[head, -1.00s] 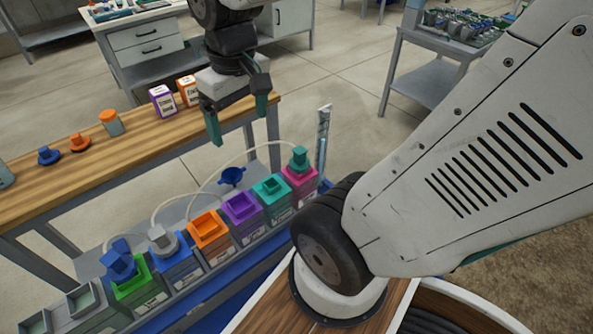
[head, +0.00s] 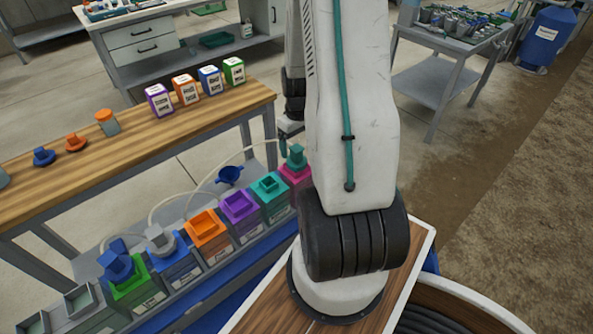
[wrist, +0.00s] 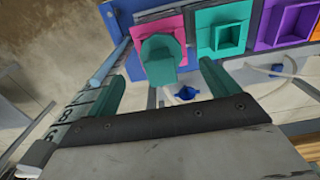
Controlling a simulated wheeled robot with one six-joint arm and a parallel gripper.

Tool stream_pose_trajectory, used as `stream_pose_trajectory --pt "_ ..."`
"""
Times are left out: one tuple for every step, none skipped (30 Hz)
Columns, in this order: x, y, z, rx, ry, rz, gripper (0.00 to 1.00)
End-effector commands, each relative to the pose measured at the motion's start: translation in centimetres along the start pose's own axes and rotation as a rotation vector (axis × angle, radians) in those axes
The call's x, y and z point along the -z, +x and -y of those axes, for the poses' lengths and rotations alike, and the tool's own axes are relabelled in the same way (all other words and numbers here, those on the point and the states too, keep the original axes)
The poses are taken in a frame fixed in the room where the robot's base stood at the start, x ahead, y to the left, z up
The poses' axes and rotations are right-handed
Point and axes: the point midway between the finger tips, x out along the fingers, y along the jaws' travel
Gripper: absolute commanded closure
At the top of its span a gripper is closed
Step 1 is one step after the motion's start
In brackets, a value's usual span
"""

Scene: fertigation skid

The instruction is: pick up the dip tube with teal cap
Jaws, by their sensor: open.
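The dip tube's teal cap (head: 297,157) sits on the pink-topped container at the far end of the row. A pale hose curves away from it. In the wrist view the teal cap (wrist: 160,52) stands on the pink top (wrist: 178,23), ahead of my gripper (wrist: 160,83). My gripper is open, with one teal finger on each side of the cap's line and nothing between them. In the head view my gripper (head: 284,143) is close to the cap and mostly hidden behind my arm. The tube below the cap is hidden.
A container with a teal square opening (head: 270,188) stands beside the pink one, then purple (head: 239,208) and orange (head: 207,230) ones. A blue funnel (head: 230,174) is behind the row. The wooden bench (head: 130,148) holds several labelled boxes and caps.

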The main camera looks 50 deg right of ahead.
Motion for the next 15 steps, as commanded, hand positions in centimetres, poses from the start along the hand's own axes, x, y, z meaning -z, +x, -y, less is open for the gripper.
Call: stream_pose_trajectory --pt "-0.1 0.6 0.1 0.002 0.0 0.003 0.13" --pt "0.0 1.0 0.1 0.002 0.0 0.003 0.13" --pt "0.0 1.4 0.1 0.001 0.0 0.002 0.13" --pt "0.0 1.7 0.1 0.001 0.0 0.002 0.13" --pt "0.1 2.1 0.1 0.002 0.0 0.003 0.13" --pt "0.1 2.7 0.1 0.002 -0.001 0.004 0.13" --pt "0.1 3.1 0.1 0.002 -0.001 0.003 0.13" --pt "0.2 3.6 0.1 0.002 -0.001 0.004 0.13" --pt "0.2 4.2 0.1 0.002 -0.001 0.003 0.13" --pt "0.2 4.7 0.1 0.002 0.0 0.003 0.13" --pt "0.2 5.0 0.1 0.001 0.0 0.003 0.13" --pt "0.3 5.4 0.1 0.001 0.0 0.003 0.13" --pt "0.3 5.7 0.1 0.001 0.0 0.002 0.13" --pt "0.3 5.9 0.1 0.0 0.0 0.002 0.13" --pt "0.3 6.0 0.1 0.0 0.0 0.001 0.13"
